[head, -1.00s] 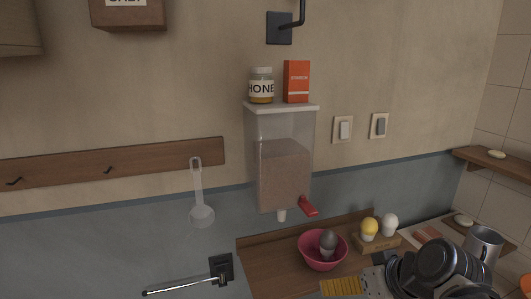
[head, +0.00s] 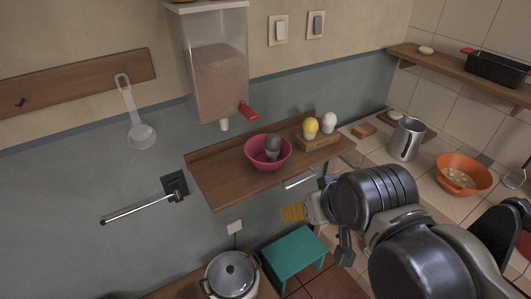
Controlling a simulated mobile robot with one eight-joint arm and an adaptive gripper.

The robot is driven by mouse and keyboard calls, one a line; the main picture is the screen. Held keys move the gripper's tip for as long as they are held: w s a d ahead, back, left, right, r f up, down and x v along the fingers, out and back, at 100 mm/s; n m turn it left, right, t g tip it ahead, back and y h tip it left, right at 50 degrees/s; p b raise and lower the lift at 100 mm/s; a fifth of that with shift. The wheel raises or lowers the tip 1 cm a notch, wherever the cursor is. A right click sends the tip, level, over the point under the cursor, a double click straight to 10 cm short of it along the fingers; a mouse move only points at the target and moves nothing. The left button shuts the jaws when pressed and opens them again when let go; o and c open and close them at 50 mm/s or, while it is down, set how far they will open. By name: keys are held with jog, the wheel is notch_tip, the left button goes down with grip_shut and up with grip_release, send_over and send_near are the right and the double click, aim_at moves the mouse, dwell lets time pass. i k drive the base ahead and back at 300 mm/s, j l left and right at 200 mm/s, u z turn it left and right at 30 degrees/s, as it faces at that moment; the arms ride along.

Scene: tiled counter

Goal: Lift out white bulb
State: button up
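The white bulb (head: 329,122) stands upright in a small wooden holder (head: 318,143), beside a yellow bulb (head: 311,127). The holder sits near the back right of a wooden wall shelf (head: 222,181). A grey bulb (head: 272,145) leans in a pink bowl (head: 256,160) to the left of the holder. My gripper (head: 312,209) is at the end of my dark arm, below and in front of the shelf's right part in the picture, apart from the white bulb. A yellow ribbed piece shows at its left end. Its fingers are too small and turned to read.
A dispenser with a red lever (head: 247,110) hangs above the shelf, left of the bulbs. A metal mug (head: 407,139) and an orange bowl (head: 462,173) stand on the tiled counter at right. A teal stool (head: 293,253) and a lidded pot (head: 232,274) are below.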

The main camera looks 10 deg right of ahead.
aim_at(329, 121)
jog(key=i+l+z, duration=0.1)
jog(key=l+z, duration=0.25)
jog(key=i+l+z, duration=0.15)
jog(key=l+z, duration=0.2)
jog(key=i+l+z, duration=0.15)
jog(key=l+z, duration=0.2)
